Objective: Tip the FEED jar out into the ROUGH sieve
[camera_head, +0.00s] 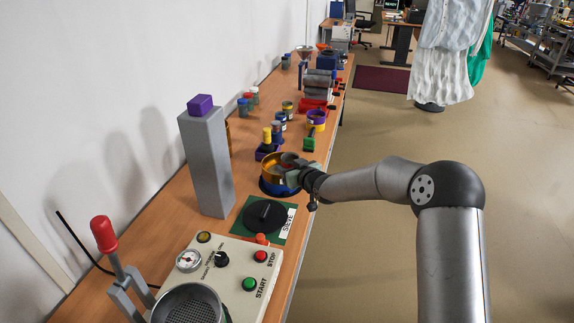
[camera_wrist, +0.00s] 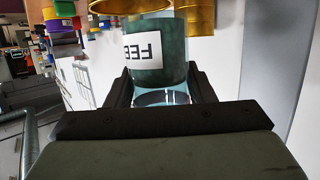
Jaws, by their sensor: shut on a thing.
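My gripper (camera_head: 294,172) is shut on the FEED jar (camera_wrist: 157,50), a clear jar with dark green contents and a white label. The label reads upside down in the wrist view. The contents fill the part away from my gripper, and clear wall shows close to the fingers. In the head view my gripper is at a gold sieve (camera_head: 267,172) on a blue base, and largely hides the jar. Gold rims also show beyond the jar in the wrist view (camera_wrist: 200,14). I cannot read a ROUGH mark, nor tell whether powder is falling.
A tall grey column (camera_head: 205,165) with a purple top stands left of the sieve. A black disc (camera_head: 265,215) on a green SIEVE mat and a control panel (camera_head: 225,262) are in front. Small jars and purple-and-yellow vessels (camera_head: 316,120) stand farther along the bench. The floor at right is open.

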